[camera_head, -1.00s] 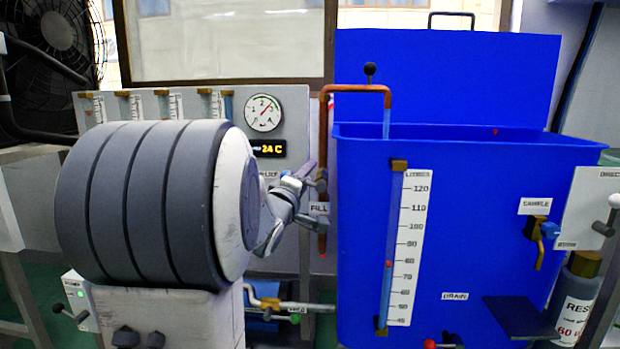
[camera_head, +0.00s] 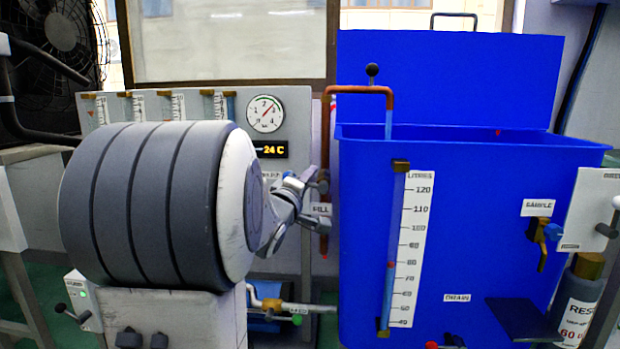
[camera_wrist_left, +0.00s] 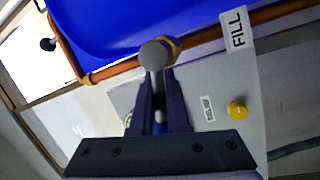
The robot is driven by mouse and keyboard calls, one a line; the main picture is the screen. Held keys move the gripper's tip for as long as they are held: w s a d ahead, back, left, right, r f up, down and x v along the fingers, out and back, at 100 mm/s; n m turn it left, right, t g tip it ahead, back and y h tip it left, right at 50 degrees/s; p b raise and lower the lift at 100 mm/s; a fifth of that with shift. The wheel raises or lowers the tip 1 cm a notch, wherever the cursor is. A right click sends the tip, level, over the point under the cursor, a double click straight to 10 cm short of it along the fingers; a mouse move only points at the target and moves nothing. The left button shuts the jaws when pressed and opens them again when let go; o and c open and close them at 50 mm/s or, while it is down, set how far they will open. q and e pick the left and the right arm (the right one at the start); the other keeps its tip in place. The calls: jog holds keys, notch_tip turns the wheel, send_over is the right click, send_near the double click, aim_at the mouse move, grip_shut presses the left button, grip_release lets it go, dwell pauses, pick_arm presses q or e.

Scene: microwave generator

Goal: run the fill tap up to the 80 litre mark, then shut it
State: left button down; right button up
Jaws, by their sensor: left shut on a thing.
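My left gripper (camera_head: 308,186) is shut on the fill tap's handle (camera_wrist_left: 156,54), beside the FILL label (camera_head: 320,209). In the left wrist view, both fingers (camera_wrist_left: 158,85) flank the handle's stem below its round grey knob. The copper fill pipe (camera_head: 357,90) bends over the rim of the blue tank (camera_head: 480,230). A blue water stream (camera_head: 388,124) runs from its spout into the tank. The sight tube (camera_head: 393,215) has a red marker (camera_head: 390,265) close to the 80 mark on the litre scale (camera_head: 412,262). My right gripper is not in view.
A gauge panel (camera_head: 290,100) with a round dial (camera_head: 265,114) and a 24 C display (camera_head: 271,149) stands behind my left arm. A sample valve (camera_head: 543,233) and drain label (camera_head: 457,297) are on the tank front. A dark bottle (camera_head: 577,303) stands at the right.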

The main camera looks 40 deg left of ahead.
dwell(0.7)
pick_arm(q)
jog(key=n, duration=0.2)
jog(key=f+n+y+p, duration=0.1)
jog(key=n, duration=0.1)
jog(key=shift+s+a, duration=0.15)
jog(key=c, duration=0.9)
grip_release()
